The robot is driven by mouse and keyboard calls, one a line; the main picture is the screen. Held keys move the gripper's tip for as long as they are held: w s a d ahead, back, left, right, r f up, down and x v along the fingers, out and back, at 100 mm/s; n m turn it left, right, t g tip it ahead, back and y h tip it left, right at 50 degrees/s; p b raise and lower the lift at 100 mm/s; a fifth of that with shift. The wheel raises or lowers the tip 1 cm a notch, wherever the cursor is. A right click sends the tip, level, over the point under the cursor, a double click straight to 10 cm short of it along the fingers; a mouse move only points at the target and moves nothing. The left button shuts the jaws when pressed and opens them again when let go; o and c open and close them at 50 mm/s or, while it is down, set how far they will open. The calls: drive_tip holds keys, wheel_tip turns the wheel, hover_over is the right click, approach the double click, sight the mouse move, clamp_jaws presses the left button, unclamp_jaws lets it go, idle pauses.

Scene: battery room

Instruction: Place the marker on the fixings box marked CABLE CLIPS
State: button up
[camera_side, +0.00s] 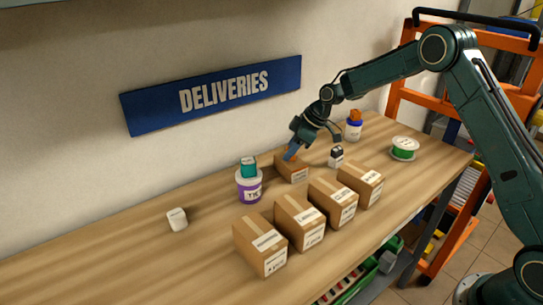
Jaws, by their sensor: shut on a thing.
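My gripper (297,141) is over the back of the wooden bench (110,262), pointing down and to the left. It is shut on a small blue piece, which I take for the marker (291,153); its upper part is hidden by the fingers. The blue piece is at the top of a small brown cardboard box (294,172); I cannot tell if it touches. Several larger cardboard boxes stand in a row in front: one (260,245), a second (299,222), a third (333,201) and one more (360,184). Their printed labels are too small to read, so I cannot tell which says CABLE CLIPS.
A purple and white tub (249,188) with a teal block (249,168) on top stands left of the small box. A black and white item (336,157), a blue bottle (353,131) and a green spool (404,148) stand right. A white block (177,219) lies left.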

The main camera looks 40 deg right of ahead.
drive_tip(key=shift+f, duration=0.15)
drive_tip(key=o, duration=0.9)
drive_tip(key=shift+o, duration=0.2)
drive_tip(key=shift+r, duration=0.3)
drive_tip(key=v, duration=1.1)
drive_tip(key=shift+s+d+r, duration=0.15)
drive_tip(key=shift+r, duration=0.15)
drive_tip(key=shift+r, duration=0.1)
